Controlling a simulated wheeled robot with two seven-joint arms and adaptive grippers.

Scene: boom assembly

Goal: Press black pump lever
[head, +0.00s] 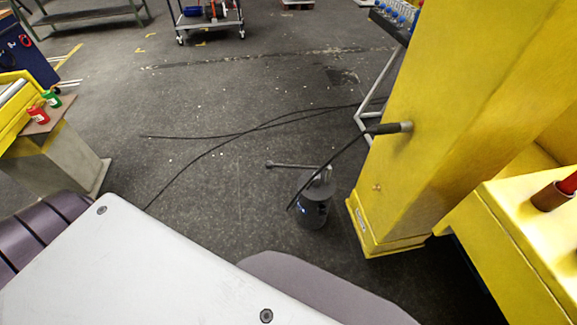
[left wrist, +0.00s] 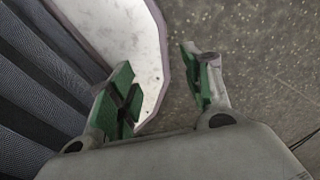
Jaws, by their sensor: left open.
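A dark cylindrical pump (head: 311,209) stands upright on the floor in the middle of the head view. A grey lever (head: 293,167) sticks out to the left from its top, roughly level. A black hose runs from the pump up to a fitting on the yellow structure. My left gripper (left wrist: 165,88) shows only in the left wrist view. Its two green-padded fingers are apart with nothing between them. The pump is not in that view. My right gripper is in neither view.
A large yellow beam (head: 430,130) stands right of the pump. Black cables (head: 230,139) lie across the floor. A grey stand (head: 55,160) with red and green bottles is at the left. A cart (head: 208,18) is at the back. The floor left of the pump is mostly clear.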

